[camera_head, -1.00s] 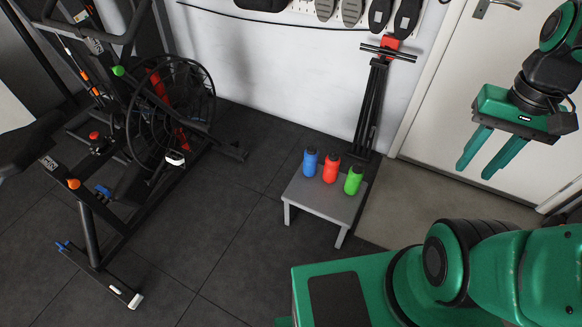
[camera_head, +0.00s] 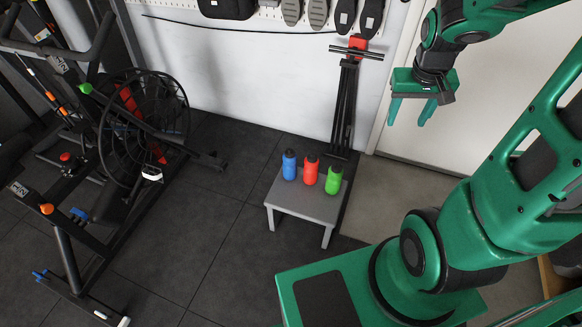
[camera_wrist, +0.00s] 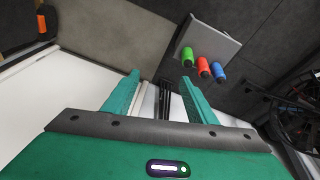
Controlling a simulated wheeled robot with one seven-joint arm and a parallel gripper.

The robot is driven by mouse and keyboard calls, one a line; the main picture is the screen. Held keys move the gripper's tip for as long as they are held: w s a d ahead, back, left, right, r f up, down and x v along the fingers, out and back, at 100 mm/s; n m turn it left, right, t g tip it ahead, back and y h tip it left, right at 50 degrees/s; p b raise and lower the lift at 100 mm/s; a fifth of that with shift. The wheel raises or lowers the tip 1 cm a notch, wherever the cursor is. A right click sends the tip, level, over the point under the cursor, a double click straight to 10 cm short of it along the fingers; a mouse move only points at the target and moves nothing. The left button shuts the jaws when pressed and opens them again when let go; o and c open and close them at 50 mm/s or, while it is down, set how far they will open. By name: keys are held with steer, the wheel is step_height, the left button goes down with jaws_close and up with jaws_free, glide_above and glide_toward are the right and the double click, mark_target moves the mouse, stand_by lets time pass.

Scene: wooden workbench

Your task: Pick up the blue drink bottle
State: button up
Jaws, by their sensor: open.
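The blue drink bottle (camera_head: 289,165) stands upright on a small grey stool (camera_head: 304,207), leftmost in a row with a red bottle (camera_head: 311,170) and a green bottle (camera_head: 334,178). My gripper (camera_head: 407,122) is open and empty, up and to the right of the bottles in the head view, in front of the white door. In the wrist view the blue bottle (camera_wrist: 219,72) is at the right end of the row, beyond the fingers and to the right of them. The fingers (camera_wrist: 160,80) are spread wide there with nothing between them.
An exercise bike (camera_head: 130,130) with a fan wheel stands to the left. A black folded stand (camera_head: 344,105) with a red top leans on the white wall behind the stool. Dark floor left of and in front of the stool is clear.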

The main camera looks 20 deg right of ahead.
steer(key=w+a+f+n+t, duration=0.2)
steer(key=w+a+f+t, duration=0.1)
steer(key=w+f, duration=0.8)
steer(key=w+a+f+n+t, duration=0.2)
steer(key=w+a+f, duration=0.2)
steer(key=w+f, duration=0.7)
steer(key=t+y, duration=0.2)
steer(key=t, duration=0.4)
glide_toward(291, 158)
steer(key=shift+n, duration=0.3)
steer(key=shift+x, duration=5.05)
steer(key=shift+s+f, duration=0.1)
steer(key=shift+f, duration=0.1)
jaws_close()
